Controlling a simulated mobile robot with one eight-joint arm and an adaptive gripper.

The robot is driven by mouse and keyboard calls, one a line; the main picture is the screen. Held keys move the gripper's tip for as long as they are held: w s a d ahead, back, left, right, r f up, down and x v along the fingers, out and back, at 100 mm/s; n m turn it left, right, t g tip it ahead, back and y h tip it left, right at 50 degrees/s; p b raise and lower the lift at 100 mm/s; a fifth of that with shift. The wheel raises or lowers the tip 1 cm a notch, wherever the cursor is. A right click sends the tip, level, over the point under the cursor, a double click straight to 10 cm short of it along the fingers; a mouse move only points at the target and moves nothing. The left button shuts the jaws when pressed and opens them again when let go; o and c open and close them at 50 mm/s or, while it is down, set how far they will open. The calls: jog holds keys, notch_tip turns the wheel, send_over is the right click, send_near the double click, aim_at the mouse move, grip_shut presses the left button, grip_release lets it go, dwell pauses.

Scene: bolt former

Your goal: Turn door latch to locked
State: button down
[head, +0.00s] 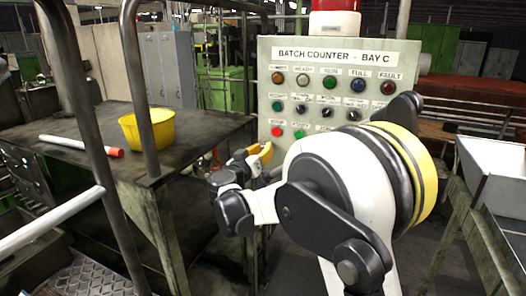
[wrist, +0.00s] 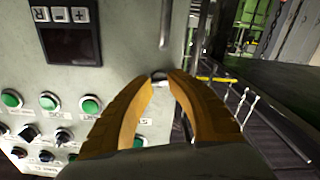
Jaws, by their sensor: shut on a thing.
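The door latch (wrist: 159,76) is a small dark and pale piece near the edge of the grey panel in the wrist view. My gripper's orange fingers (wrist: 160,78) close around it, and they hide most of it. Which way the latch is turned cannot be told. In the head view my gripper (head: 264,152) is at the left edge of the grey control panel (head: 345,60) labelled "BATCH COUNTER - BAY C". The latch cannot be made out there.
Green buttons (wrist: 90,105), dark knobs and a dark display (wrist: 71,43) lie beside the fingers on the panel. A vertical bar handle (wrist: 166,25) is close to the fingertips. A bench (head: 200,130) with a yellow bucket (head: 147,129) and metal rails stand to the left.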

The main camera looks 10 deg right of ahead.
jog(key=n+b, duration=0.1)
jog(key=n, duration=0.6)
jog(key=shift+b, duration=0.35)
jog(key=n, duration=0.4)
jog(key=shift+b, duration=0.3)
jog(key=shift+n, duration=1.9)
jog(key=c, duration=1.2)
grip_release()
jog(key=shift+c, duration=0.2)
jog(key=shift+a, duration=0.1)
